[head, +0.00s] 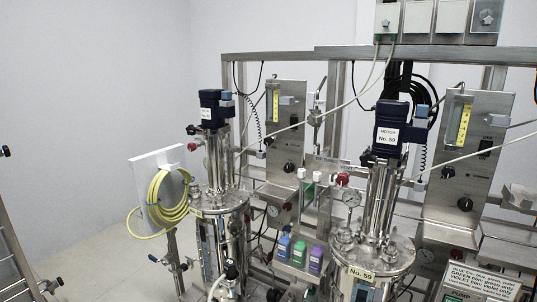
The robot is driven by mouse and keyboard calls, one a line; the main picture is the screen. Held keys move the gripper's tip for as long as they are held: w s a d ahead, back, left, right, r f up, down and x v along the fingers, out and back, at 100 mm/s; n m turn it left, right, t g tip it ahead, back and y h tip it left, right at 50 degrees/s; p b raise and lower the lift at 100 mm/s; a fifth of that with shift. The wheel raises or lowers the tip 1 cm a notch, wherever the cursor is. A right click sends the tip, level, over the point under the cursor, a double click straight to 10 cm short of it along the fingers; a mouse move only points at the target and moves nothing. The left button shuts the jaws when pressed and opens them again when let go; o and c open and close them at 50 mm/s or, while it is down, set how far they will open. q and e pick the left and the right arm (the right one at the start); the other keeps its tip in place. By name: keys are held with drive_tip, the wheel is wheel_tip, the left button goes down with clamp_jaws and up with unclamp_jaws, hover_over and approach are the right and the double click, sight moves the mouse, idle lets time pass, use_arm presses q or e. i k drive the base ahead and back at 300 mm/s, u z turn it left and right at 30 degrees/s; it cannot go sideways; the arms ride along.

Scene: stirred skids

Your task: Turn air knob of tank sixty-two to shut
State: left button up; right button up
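Two steel tanks stand on a skid. The right tank (364,275) carries a "No. 59" plate, and its motor (390,136) is also marked No. 59. The left tank (219,203) has a blue motor (212,108); its number is too small to read. I cannot read sixty-two anywhere. The left panel (287,115) has a yellow flow gauge and black knobs, one of them a lower knob (288,167). The right panel (468,150) has a similar gauge and black knobs, one a lower knob (465,204). Which knob is for air I cannot tell. Neither gripper shows.
A yellow hose (168,198) hangs on a white board at left. Blue, green and violet bottles (299,253) stand between the tanks. A sign (482,281) about coloured lines is at lower right. Pale cables cross the panels. A metal frame (18,265) edges the lower left.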

sight(267, 142)
drive_tip(key=u, duration=1.4)
drive_tip(key=i, duration=1.35)
drive_tip(key=z, duration=0.75)
drive_tip(key=i, duration=0.7)
drive_tip(key=z, duration=0.6)
